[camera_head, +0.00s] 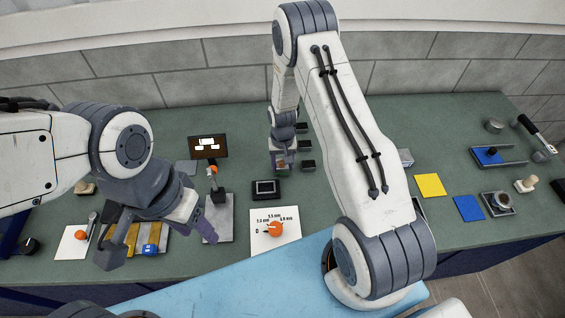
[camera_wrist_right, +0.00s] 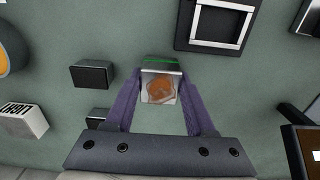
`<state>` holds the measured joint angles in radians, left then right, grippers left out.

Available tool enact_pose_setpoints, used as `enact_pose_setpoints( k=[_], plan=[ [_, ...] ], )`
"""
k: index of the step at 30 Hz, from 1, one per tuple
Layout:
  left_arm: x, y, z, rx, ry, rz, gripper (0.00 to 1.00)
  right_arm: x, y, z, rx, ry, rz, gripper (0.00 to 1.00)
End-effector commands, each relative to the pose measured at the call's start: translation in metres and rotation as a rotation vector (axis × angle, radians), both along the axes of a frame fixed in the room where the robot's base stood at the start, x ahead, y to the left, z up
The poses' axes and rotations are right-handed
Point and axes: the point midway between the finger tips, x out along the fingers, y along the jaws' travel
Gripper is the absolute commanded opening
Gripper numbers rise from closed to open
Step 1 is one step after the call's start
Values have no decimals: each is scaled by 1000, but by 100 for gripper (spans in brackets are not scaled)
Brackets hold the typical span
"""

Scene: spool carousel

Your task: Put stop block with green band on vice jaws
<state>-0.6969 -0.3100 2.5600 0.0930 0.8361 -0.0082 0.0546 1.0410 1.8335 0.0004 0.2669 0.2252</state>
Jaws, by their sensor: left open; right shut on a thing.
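The stop block, a pale grey block with a round orange-brown patch (camera_wrist_right: 159,88) and a green band along its far edge, is between the fingers of my right gripper (camera_wrist_right: 160,95) in the right wrist view. The fingers are shut on its sides. In the head view this gripper (camera_head: 282,160) is at the back middle of the table; its height above the table is unclear. My left gripper (camera_head: 158,238) is open, above a grey fixture with yellow parts and a blue piece (camera_head: 151,248) at the left. I cannot tell surely which object is the vice.
Small black blocks (camera_head: 308,165) stand close beside the right gripper. A dark framed device (camera_head: 265,189) and a card (camera_head: 262,243) with an orange knob lie in front. A grey plate with a post (camera_head: 219,228) is near my left gripper. Yellow and blue squares (camera_head: 430,185) lie right.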

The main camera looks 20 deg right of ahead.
Motion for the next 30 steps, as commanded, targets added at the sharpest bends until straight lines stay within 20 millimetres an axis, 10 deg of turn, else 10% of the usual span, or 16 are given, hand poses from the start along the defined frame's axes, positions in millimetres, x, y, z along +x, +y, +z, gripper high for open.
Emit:
enact_pose_setpoints(
  k=[14, 15, 17, 30],
  plan=[
    [0, 0, -1, 0, 0, 0, 50, 1, 0, -10, 0, -3, 0, 0],
    [0, 0, -1, 0, 0, 0, 50, 0, 0, -10, 0, -1, 0, 59],
    [0, 0, 0, 0, 0, 0, 50, 0, 0, -9, 0, -1, 0, 82],
    [0, 0, 3, 0, 0, 0, 50, 0, 0, -3, -1, -2, 0, 85]
  ],
)
